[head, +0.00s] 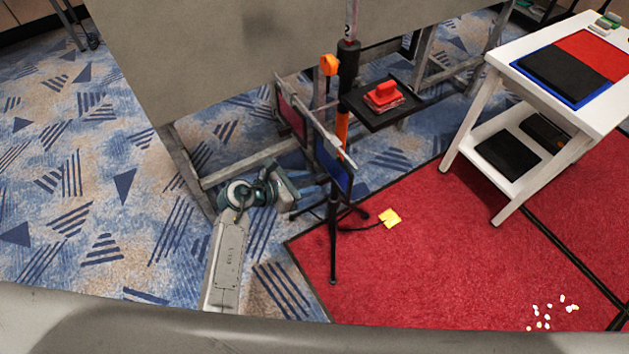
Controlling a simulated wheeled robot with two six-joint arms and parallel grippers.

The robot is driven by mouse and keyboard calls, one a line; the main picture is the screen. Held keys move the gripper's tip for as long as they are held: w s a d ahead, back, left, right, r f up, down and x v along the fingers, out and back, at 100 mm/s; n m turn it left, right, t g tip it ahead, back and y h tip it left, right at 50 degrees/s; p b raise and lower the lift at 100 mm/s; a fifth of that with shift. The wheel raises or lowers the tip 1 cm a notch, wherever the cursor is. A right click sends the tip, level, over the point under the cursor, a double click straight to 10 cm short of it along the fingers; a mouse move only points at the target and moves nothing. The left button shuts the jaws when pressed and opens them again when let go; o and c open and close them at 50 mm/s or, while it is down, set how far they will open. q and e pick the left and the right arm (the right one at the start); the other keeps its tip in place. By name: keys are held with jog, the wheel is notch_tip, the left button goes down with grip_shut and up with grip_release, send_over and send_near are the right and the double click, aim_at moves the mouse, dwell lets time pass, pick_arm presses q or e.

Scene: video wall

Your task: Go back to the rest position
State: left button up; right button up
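My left arm reaches up from the lower middle of the head view. Its gripper (302,188) is low over the patterned carpet, just left of a black tripod stand (333,235). It is small and dark against the carpet and frame bars, so I cannot tell if its fingers are open or shut. I see nothing clearly held in it. My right gripper is not in view.
The stand carries a black shelf (385,106) with a red object (383,94) and hanging panels (333,165) near my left gripper. A grey wall panel (230,55) stands behind. A white table (568,62) is at right. Red carpet (430,265) is mostly clear.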

pick_arm(q)
jog(key=v, duration=0.6)
jog(key=s+a+f+n+t+y, duration=0.25)
jog(key=a+f+n, duration=0.25)
jog(key=f+n, duration=0.5)
jog(key=s+a+f+n+t+y+b, duration=0.1)
jog(key=s+a+f+n+y, duration=0.3)
jog(key=f+n, duration=0.65)
jog(key=s+a+f+n+t+y, duration=0.15)
jog(key=a+f+n, duration=0.35)
jog(key=f+n, duration=0.55)
jog(key=s+a+f+n+g+y, duration=0.2)
jog(key=s+a+f+n+g, duration=0.15)
jog(key=s+f, duration=0.3)
jog(key=s+a+f+n+g+y, duration=0.1)
jog(key=s+a+f+n+g, duration=0.1)
jog(key=s+f+n, duration=0.45)
jog(key=s+f+n+g, duration=0.2)
jog(key=s+f+g, duration=0.1)
jog(key=s, duration=0.7)
jog(key=s+a+f+n+g, duration=0.1)
jog(key=s+f+n+g, duration=0.2)
jog(key=s, duration=0.8)
jog(key=shift+s+f+n, duration=0.2)
jog(key=shift+n, duration=0.1)
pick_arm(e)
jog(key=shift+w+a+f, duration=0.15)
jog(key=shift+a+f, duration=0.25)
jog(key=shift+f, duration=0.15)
